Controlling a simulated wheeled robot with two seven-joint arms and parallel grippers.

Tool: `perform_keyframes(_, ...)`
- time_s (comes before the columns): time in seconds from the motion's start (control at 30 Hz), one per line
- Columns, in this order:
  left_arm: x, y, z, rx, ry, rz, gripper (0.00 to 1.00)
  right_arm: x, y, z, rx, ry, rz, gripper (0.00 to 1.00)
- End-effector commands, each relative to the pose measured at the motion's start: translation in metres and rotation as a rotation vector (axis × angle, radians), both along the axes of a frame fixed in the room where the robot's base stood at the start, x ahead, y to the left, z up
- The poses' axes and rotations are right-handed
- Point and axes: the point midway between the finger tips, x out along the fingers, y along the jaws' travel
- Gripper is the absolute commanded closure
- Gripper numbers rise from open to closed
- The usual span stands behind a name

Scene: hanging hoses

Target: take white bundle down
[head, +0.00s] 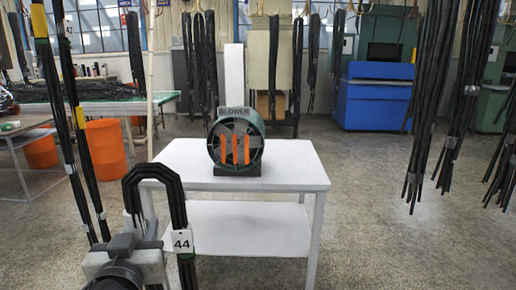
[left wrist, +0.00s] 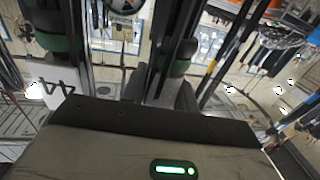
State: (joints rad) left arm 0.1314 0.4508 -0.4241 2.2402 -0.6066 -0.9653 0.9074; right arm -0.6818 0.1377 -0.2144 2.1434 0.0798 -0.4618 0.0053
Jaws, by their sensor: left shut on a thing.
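A black hose bundle (head: 152,176) with a white tag (head: 182,241) reading 44 is at the lower left of the head view. Its bent upper loop stands free in the air, with no hook visible in it. My left gripper (head: 150,248) is shut on this bundle below the loop, in front of the white table. In the left wrist view the same tag (left wrist: 50,82) shows tilted at the left, beside black hoses and dark green bands. The lower end of the bundle is cut off by the frame. My right gripper is not in view.
A white two-level table (head: 285,165) carries a green blower (head: 236,142). Another hanging bundle (head: 66,110), tagged 42, is close at the left. More black bundles (head: 425,130) hang at the right. Orange bins (head: 106,146) stand at the left. Floor right of the table is clear.

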Motion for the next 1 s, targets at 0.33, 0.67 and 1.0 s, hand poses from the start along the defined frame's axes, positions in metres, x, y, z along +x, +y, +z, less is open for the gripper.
perform_keyframes(0.33, -0.074, -0.015, -0.068, -0.003, 0.0, -0.094, 1.0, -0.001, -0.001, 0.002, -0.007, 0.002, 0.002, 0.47)
perform_keyframes(0.67, -0.1, -0.023, -0.085, -0.003, -0.007, -0.141, 1.0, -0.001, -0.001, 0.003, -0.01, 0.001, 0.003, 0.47)
perform_keyframes(1.0, -0.1, -0.024, -0.086, -0.005, -0.006, -0.142, 1.0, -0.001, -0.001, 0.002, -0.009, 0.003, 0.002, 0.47)
